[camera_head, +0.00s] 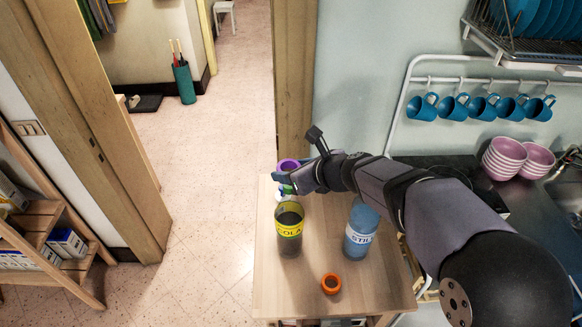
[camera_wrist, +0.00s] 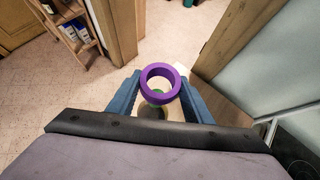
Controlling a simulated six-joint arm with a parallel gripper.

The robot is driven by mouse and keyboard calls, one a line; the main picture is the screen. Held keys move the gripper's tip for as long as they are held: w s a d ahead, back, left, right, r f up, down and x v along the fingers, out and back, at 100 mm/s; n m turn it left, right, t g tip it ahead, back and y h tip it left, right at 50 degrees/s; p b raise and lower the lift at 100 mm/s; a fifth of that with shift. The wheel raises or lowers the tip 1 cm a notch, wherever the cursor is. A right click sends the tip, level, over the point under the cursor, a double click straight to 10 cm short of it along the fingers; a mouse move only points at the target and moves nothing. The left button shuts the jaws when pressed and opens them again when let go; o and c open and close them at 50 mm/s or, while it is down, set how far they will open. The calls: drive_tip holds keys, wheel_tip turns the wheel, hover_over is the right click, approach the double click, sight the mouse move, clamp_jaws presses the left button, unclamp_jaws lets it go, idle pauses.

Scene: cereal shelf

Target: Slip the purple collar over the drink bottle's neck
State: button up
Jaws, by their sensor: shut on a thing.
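My gripper (camera_head: 284,178) is shut on the purple collar (camera_head: 288,165) above the table's far left corner. In the wrist view the collar (camera_wrist: 160,84) sits between the two blue fingers (camera_wrist: 160,98), its round hole facing the camera. Something green, which looks like a bottle top (camera_wrist: 158,92), shows through and just below the hole. In the head view a mostly hidden white-and-green thing (camera_head: 284,192) stands under the gripper, behind the cola bottle. I cannot tell whether the collar is around its neck or above it.
Mugs (camera_head: 453,108) hang at the right; a shelf (camera_head: 45,215) stands at left.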

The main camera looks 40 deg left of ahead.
sight(292, 197)
drive_tip(key=shift+f+b, duration=1.1)
drive_tip(key=shift+f, duration=0.5)
drive_tip(key=shift+f+b, duration=3.15)
drive_tip(key=shift+f, duration=0.2)
drive_tip(key=o, duration=1.5)
drive_tip(key=b+v, duration=0.1)
drive_tip(key=v, duration=0.6)
drive_tip(key=shift+d+r, duration=0.15)
drive_tip(key=shift+d, duration=0.05)
